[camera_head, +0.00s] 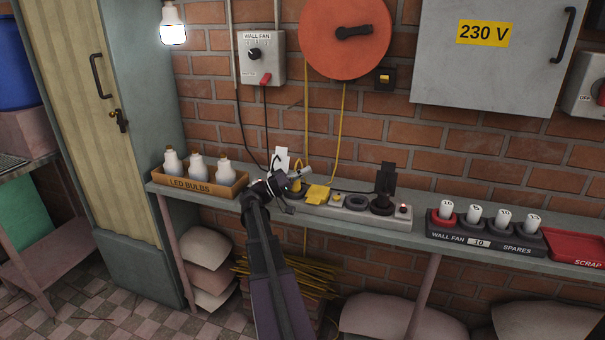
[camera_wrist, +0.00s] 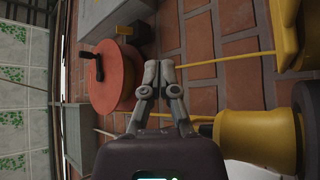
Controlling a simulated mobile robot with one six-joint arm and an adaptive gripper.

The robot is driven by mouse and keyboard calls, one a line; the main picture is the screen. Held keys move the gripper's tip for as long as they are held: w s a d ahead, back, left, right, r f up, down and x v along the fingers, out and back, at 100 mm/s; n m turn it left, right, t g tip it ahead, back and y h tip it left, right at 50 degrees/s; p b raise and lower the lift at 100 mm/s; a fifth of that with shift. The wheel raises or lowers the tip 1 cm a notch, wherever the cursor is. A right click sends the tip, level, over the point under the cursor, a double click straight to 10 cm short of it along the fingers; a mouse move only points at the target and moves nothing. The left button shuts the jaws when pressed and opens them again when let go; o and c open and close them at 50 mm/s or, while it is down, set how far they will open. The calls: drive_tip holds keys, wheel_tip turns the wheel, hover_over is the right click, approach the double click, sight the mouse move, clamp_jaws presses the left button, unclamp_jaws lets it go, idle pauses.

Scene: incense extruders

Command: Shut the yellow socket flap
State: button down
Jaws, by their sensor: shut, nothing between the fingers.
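The yellow socket flap (camera_head: 318,194) is on the grey socket strip (camera_head: 366,216), right of a yellow plug (camera_head: 297,184). It looks raised at a tilt, but its exact angle is hard to tell. In the wrist view, which is turned on its side, the yellow plug (camera_wrist: 255,138) is large at lower right. A yellow piece, likely the flap (camera_wrist: 286,32), is at the upper right edge. My gripper (camera_head: 305,172) is just above the plug and left of the flap. Its fingers (camera_wrist: 160,72) are together and empty, apart from the flap. My wrist hides the strip's left end.
A box of LED bulbs (camera_head: 200,184) stands left of my gripper. A black plug (camera_head: 383,190) rises from the strip further right. A spares tray (camera_head: 485,238) lies beyond it. The brick wall with an orange reel (camera_head: 345,50) and yellow cables is close behind.

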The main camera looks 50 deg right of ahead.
sight(317, 194)
drive_tip(key=a+f+b, duration=0.1)
drive_tip(key=f+b, duration=0.1)
drive_tip(key=s+a+f+b, duration=0.1)
drive_tip(key=f+b, duration=0.2)
drive_tip(key=a+f+b, duration=0.1)
drive_tip(key=f+b, duration=0.1)
drive_tip(key=shift+s+a+f, duration=0.2)
drive_tip(key=shift+s, duration=0.15)
drive_tip(key=shift+s+f+b, duration=0.1)
drive_tip(key=shift+f+b, duration=0.1)
drive_tip(key=shift+b, duration=0.15)
drive_tip(key=shift+a+f, duration=0.1)
drive_tip(key=shift+a, duration=0.05)
drive_tip(key=shift+s, duration=0.1)
wheel_tip(317, 194, up, 2)
drive_tip(key=shift+r+p, duration=0.1)
drive_tip(key=shift+p, duration=0.95)
drive_tip(key=shift+w, duration=0.2)
drive_tip(key=shift+r, duration=0.1)
